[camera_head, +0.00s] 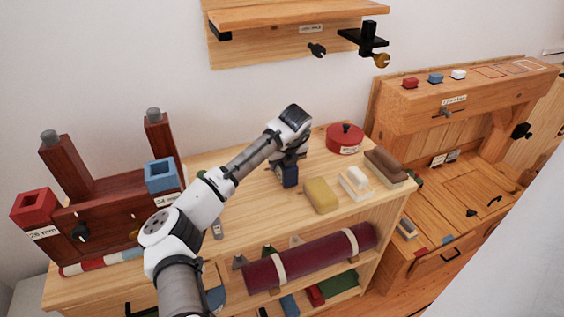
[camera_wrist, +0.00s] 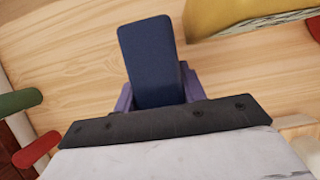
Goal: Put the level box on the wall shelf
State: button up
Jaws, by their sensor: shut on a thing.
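A small dark blue box (camera_head: 289,178), which looks like the level box, is at the bench top under my gripper (camera_head: 288,165). In the wrist view the blue box (camera_wrist: 150,62) stands between the two purple-grey fingers of my gripper (camera_wrist: 157,92), which is shut on it. The fingers hide its lower part. I cannot tell whether the box touches the bench or hangs just above it. The wooden wall shelf (camera_head: 285,15) is on the white wall above and behind the bench; its top is only partly in view.
A yellow block (camera_head: 320,195), a white-topped brush (camera_head: 355,182), a brown brush (camera_head: 384,165) and a red round tin (camera_head: 345,138) stand right of the box. A dark wood rack (camera_head: 105,205) is at the left. A black clamp (camera_head: 367,40) sticks out at the shelf's right end.

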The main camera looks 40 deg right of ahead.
jog(key=o, duration=0.9)
jog(key=shift+f, duration=0.1)
jog(key=shift+c, duration=0.2)
jog(key=o, duration=0.3)
jog(key=shift+o, duration=0.2)
